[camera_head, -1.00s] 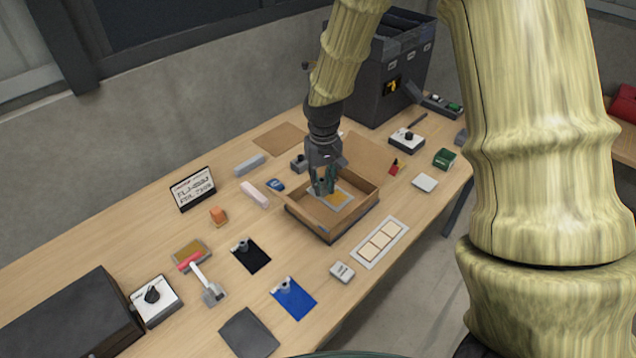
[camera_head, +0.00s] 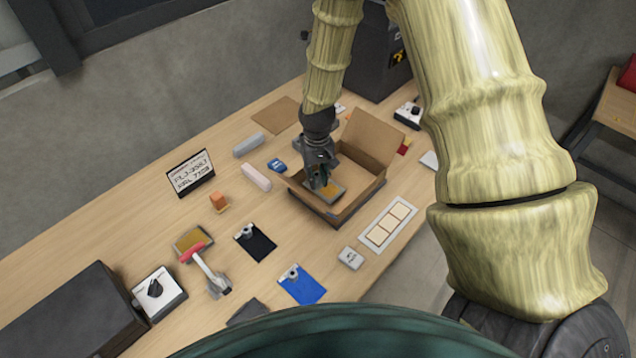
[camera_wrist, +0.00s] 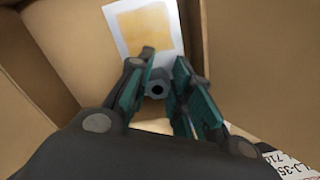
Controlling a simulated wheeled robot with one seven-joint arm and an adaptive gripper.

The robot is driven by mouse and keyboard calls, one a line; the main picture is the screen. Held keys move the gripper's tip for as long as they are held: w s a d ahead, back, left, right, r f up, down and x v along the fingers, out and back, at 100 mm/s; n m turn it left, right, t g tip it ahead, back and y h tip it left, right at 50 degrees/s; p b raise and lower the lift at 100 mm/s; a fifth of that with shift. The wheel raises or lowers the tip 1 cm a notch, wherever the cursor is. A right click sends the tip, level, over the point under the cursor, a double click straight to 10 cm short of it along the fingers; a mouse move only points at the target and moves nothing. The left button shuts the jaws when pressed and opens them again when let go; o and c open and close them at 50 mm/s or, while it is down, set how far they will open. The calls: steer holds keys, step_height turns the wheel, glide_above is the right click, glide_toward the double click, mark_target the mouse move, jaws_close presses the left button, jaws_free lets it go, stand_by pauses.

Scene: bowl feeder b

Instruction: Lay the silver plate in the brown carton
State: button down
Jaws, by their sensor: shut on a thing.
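The brown carton (camera_head: 370,190) stands open on the table, with a flap raised at its back. The silver plate (camera_head: 335,189) is inside it, with a tan-yellow middle and a pale border. In the wrist view the silver plate (camera_wrist: 122,30) lies beyond my fingers, beside the carton's wall (camera_wrist: 45,60). My gripper (camera_head: 320,184) reaches down into the carton. In the wrist view my gripper (camera_wrist: 157,90) is shut around a grey round knob at the plate's near end. The fingers hide part of the plate. I cannot tell whether the plate touches the carton floor.
A card with pale squares (camera_head: 388,224) lies right of the carton. A blue plate (camera_head: 302,284) and a black plate (camera_head: 256,243) lie in front-left. A pink bar (camera_head: 256,177) and blue item (camera_head: 277,166) are close on the left. A dark cabinet (camera_head: 375,60) stands behind.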

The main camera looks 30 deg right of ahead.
mark_target(318, 184)
steer(key=shift+s+f, duration=0.2)
steer(key=shift+s, duration=0.25)
steer(key=f, duration=0.1)
steer(key=f+p, duration=0.1)
steer(key=f, duration=0.1)
steer(key=shift+w, duration=0.3)
steer(key=shift+f, duration=0.15)
steer(key=shift+s, duration=0.2)
steer(key=shift+w+f, duration=0.1)
steer(key=shift+f, duration=0.1)
steer(key=c, duration=1.6)
jaws_free()
steer(key=shift+o, duration=0.2)
steer(key=shift+r, duration=0.2)
steer(key=shift+r+b, duration=1.85)
steer(key=shift+r, duration=4.1)
